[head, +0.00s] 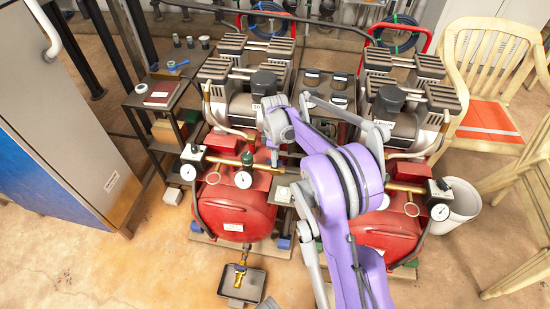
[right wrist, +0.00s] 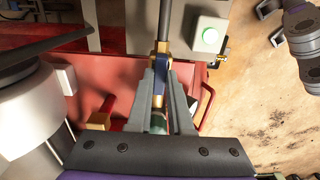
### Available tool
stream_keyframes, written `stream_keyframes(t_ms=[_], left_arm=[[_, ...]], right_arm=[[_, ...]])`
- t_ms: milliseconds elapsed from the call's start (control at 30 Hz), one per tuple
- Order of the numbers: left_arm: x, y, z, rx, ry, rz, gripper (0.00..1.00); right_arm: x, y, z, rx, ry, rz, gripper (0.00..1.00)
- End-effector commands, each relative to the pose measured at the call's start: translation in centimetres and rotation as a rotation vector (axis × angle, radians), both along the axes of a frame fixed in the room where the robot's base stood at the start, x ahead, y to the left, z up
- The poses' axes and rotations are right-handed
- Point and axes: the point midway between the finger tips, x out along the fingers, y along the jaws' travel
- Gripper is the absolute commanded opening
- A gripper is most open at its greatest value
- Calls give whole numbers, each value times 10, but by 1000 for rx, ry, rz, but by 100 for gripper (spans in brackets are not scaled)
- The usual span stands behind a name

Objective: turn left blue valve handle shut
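The blue valve handle (right wrist: 158,68) shows in the right wrist view, upright in the picture, just below a brass fitting (right wrist: 163,47). My right gripper (right wrist: 159,82) has its two grey fingers on either side of it, close against it with little visible gap. A green part (right wrist: 157,122) shows lower down between the fingers. In the head view my right gripper (head: 274,156) reaches down over the left red tank (head: 236,207), by its brass pipe and gauges. The blue handle cannot be made out there. My left gripper is not in view.
A green-button box (right wrist: 208,38) is right of the fingers. A second red tank (head: 385,232) stands to the right, behind my purple arm. A small tray (head: 256,284) with a brass fitting lies in front. A blue-sided cabinet (head: 70,120) is at left; chairs (head: 487,60) are at right.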

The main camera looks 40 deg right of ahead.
Motion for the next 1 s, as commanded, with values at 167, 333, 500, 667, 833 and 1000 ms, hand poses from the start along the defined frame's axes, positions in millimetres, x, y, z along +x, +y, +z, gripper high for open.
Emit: stream_keyframes(t_ms=[167,333,500,667,833,1000], left_arm=[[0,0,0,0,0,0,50],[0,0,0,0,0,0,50],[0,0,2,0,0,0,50],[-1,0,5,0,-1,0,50],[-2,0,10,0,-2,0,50],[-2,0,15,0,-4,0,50]], right_arm=[[0,0,0,0,0,0,0],[0,0,0,0,0,-2,0],[0,0,0,0,0,-30,0],[0,0,1,0,0,-100,0],[0,0,1,0,0,-226,0],[0,0,1,0,1,-384,0]])
